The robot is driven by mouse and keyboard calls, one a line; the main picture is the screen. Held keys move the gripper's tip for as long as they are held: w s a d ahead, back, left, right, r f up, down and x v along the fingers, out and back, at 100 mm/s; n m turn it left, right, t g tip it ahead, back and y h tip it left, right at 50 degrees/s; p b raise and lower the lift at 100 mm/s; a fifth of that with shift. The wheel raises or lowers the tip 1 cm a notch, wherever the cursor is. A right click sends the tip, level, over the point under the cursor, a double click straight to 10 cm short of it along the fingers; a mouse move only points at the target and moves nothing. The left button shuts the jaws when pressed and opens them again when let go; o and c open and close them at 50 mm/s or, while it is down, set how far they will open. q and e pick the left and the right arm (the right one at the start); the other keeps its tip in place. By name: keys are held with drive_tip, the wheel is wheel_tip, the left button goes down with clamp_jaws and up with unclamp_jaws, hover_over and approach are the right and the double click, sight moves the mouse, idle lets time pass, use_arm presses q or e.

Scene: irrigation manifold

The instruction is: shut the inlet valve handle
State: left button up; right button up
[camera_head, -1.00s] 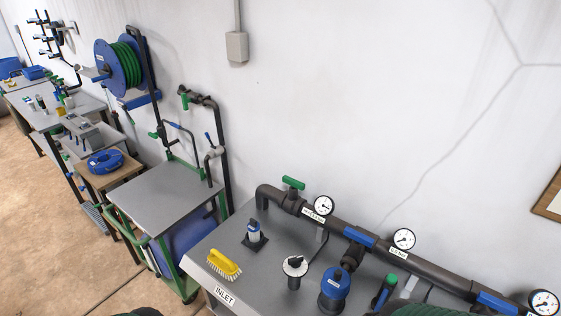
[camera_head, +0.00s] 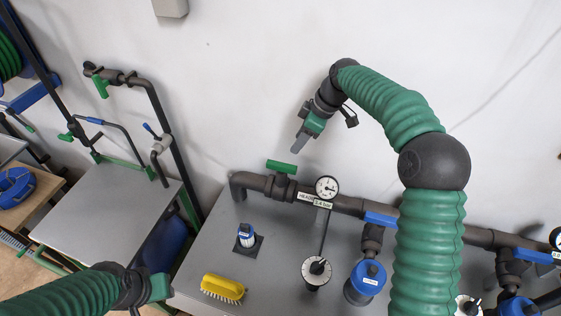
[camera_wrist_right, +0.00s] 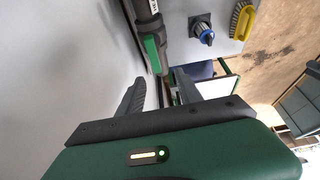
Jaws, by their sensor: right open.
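A green valve handle (camera_head: 281,166) sits on top of the dark pipe near its left bend. It lies roughly in line with the pipe. My right gripper (camera_head: 298,146) hangs just above and to the right of the handle in the head view, apart from it. In the right wrist view the right gripper (camera_wrist_right: 160,92) is open and empty, and the handle (camera_wrist_right: 153,54) shows ahead of the gap between its fingers. My left gripper (camera_head: 160,288) is low at the left, in front of the bench; its fingers cannot be made out.
The pressure gauge (camera_head: 327,188) stands on the pipe just right of the handle. A yellow brush (camera_head: 222,289), a blue-topped knob (camera_head: 246,235) and a dial (camera_head: 316,271) are on the grey bench (camera_head: 215,255). The white wall (camera_head: 230,90) is close behind the pipe.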

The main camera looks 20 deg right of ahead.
drive_tip(key=p, duration=0.1)
approach(282, 164)
drive_tip(key=x, duration=0.3)
drive_tip(key=d+x, duration=0.1)
drive_tip(key=x, duration=0.1)
drive_tip(key=shift+w+a+f, duration=0.1)
drive_tip(key=shift+w+f, duration=0.15)
drive_tip(key=shift+w, duration=0.1)
drive_tip(key=x, duration=0.2)
drive_tip(key=shift+s+a+f+p, duration=0.15)
drive_tip(key=shift+a+f+p, duration=0.1)
drive_tip(key=shift+a+p, duration=0.1)
drive_tip(key=shift+s+a+f, duration=0.15)
drive_tip(key=shift+a+f, duration=0.2)
drive_tip(key=shift+a, duration=0.15)
drive_tip(key=shift+w+f, duration=0.15)
drive_tip(key=shift+w, duration=0.05)
drive_tip(key=shift+w+f, duration=0.1)
drive_tip(key=shift+c, duration=0.3)
drive_tip(key=shift+d, duration=0.3)
drive_tip(key=c, duration=0.5)
clamp_jaws()
use_arm(q)
drive_tip(key=shift+w+d+r, duration=0.4)
drive_tip(key=shift+w+r, duration=0.25)
use_arm(e)
drive_tip(key=shift+a, duration=0.15)
